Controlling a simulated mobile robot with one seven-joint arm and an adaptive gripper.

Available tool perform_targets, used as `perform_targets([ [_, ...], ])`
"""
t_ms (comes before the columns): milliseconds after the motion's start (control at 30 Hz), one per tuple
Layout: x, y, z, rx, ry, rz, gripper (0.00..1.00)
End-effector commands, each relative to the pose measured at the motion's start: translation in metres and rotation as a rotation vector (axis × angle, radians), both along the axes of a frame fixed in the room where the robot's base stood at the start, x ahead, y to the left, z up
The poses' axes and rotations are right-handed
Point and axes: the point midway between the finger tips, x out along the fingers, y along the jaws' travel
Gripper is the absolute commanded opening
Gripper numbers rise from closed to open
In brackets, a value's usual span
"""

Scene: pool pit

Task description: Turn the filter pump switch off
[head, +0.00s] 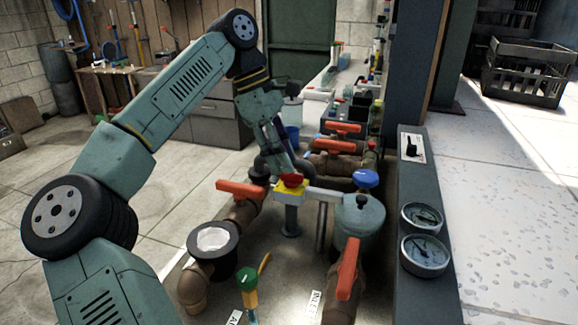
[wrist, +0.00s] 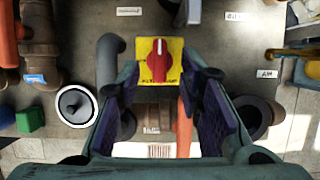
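A red rotary knob (head: 291,179) sits on a yellow plate (head: 289,191) on a grey post, and I take it for the filter pump switch. In the wrist view the knob (wrist: 157,66) stands upright, with a white mark at its top; the lettering at the plate's lower edge is too small to read surely. My gripper (head: 282,162) is just over the knob. In the wrist view my gripper (wrist: 164,77) is open and empty, with the knob between its fingertips and gaps on both sides. Contact cannot be told.
Pipes with orange handles (head: 241,190) stand around the post. A lidded grey-green pot (head: 360,219) and a blue round handle (head: 365,178) are at its right. A panel (head: 416,180) with gauges and a black switch (head: 411,146) is farther right. A yellow-green tool (head: 248,283) is in front.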

Motion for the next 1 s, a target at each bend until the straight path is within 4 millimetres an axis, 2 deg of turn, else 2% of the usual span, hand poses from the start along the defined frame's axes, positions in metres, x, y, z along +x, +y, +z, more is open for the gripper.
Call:
perform_targets([
  [200, -0.003, -0.009, -0.022, -0.001, 0.0, 0.0, 0.33],
  [567, -0.004, -0.011, -0.027, -0.001, -0.001, -0.001, 0.33],
  [1000, -0.003, -0.011, -0.027, -0.001, -0.001, -0.001, 0.03],
])
